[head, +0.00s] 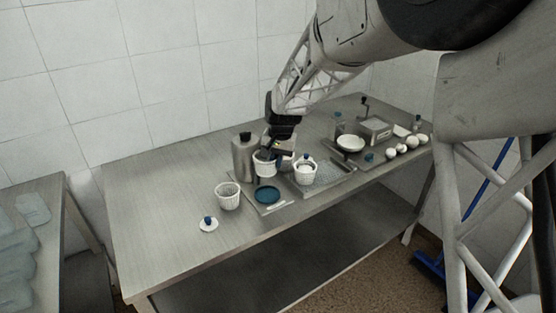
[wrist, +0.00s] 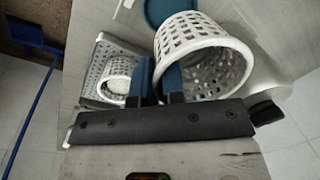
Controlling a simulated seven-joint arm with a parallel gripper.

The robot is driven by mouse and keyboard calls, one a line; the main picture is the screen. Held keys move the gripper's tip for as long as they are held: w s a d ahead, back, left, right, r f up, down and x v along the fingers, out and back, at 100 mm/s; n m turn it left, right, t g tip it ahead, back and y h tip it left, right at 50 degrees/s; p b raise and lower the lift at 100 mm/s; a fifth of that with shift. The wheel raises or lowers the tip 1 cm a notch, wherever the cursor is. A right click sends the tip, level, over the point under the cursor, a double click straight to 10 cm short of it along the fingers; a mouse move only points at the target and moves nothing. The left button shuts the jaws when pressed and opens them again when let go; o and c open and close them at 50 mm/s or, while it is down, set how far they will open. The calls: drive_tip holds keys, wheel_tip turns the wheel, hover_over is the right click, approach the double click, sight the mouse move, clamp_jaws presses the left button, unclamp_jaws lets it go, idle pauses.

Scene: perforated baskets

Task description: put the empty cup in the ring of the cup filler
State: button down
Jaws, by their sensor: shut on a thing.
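My gripper (wrist: 160,88) is shut on the wall of a white perforated cup (wrist: 205,42), with one blue finger inside the rim and one outside. The cup's inside looks empty in the wrist view. A dark teal disc (head: 267,195) lies on a flat tray in front of the cup. I cannot make out for certain which part is the cup filler's ring.
Another perforated cup (head: 228,197) and a white lid with a blue knob (head: 208,224) stand at left.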

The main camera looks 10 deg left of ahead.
drive_tip(key=shift+f, duration=0.15)
drive_tip(key=shift+f, duration=4.2)
drive_tip(key=shift+f, duration=0.6)
drive_tip(key=c, duration=1.1)
unclamp_jaws()
drive_tip(key=shift+r, duration=0.1)
drive_tip(key=shift+r, duration=3.9)
